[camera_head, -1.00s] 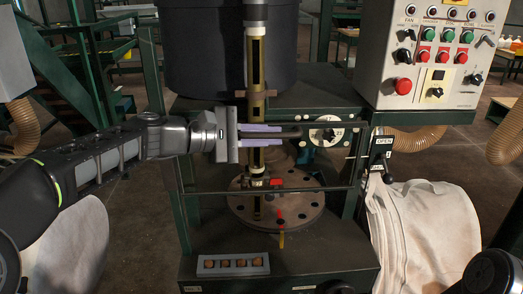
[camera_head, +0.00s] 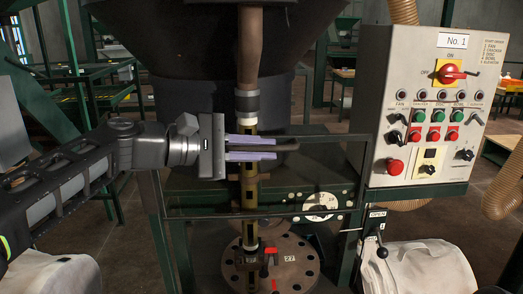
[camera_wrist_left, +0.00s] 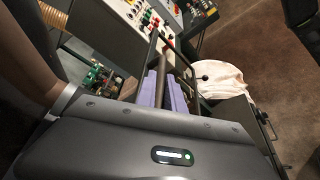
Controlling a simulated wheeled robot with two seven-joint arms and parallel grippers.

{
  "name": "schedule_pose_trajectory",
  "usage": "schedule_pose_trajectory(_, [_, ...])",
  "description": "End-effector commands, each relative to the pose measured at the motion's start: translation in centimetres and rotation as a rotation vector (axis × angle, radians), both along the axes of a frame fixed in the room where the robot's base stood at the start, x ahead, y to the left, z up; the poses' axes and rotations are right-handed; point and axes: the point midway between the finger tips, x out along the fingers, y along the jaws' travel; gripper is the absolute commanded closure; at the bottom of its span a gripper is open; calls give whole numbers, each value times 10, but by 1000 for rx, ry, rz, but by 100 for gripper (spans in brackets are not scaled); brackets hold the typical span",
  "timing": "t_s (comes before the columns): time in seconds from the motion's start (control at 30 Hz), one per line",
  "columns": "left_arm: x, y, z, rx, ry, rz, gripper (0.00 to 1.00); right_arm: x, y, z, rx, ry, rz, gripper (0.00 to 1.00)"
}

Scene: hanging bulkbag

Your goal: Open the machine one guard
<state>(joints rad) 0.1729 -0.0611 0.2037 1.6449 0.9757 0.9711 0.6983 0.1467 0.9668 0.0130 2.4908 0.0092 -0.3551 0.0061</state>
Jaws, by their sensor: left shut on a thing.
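The machine one guard (camera_head: 332,139) is a dark bar frame in front of the machine, below the hopper and left of the panel marked No. 1. My left gripper (camera_head: 250,148) comes in from the left, its pale purple fingers shut on the guard's upper bar. In the left wrist view the fingers (camera_wrist_left: 166,92) lie on both sides of the dark bar. The bar stands above the white round dial (camera_head: 320,207). My right gripper is not in view.
The control panel (camera_head: 377,125) stands right of the guard. A black-knobbed lever (camera_head: 382,252) sits beneath it, near a pale sack (camera_head: 425,270). A vertical spout tube (camera_head: 249,190) runs down behind the fingers to a round flange (camera_head: 292,262).

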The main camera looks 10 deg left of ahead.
Motion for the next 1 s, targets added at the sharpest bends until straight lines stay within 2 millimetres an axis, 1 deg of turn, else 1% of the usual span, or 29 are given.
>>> schedule_pose_trajectory(0.07, [0, 1, -1, 1, 1, 2, 100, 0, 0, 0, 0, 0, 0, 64])
schedule_pose_trajectory(0.1, [1, 1, -1, 1, 1, 2, 87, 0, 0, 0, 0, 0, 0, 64])
schedule_pose_trajectory(0.37, [0, 0, -1, 1, 0, 1, 66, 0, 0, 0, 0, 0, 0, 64])
schedule_pose_trajectory(0.6, [0, 0, -1, 1, 0, 1, 66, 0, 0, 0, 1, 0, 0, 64])
schedule_pose_trajectory(0.73, [-3, 5, 0, 0, -1, 1, 66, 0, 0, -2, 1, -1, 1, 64])
schedule_pose_trajectory(0.87, [-11, 18, 2, 1, -2, 2, 66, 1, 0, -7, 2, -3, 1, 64])
schedule_pose_trajectory(1.0, [-23, 38, 7, 0, -2, 4, 66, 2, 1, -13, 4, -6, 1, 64])
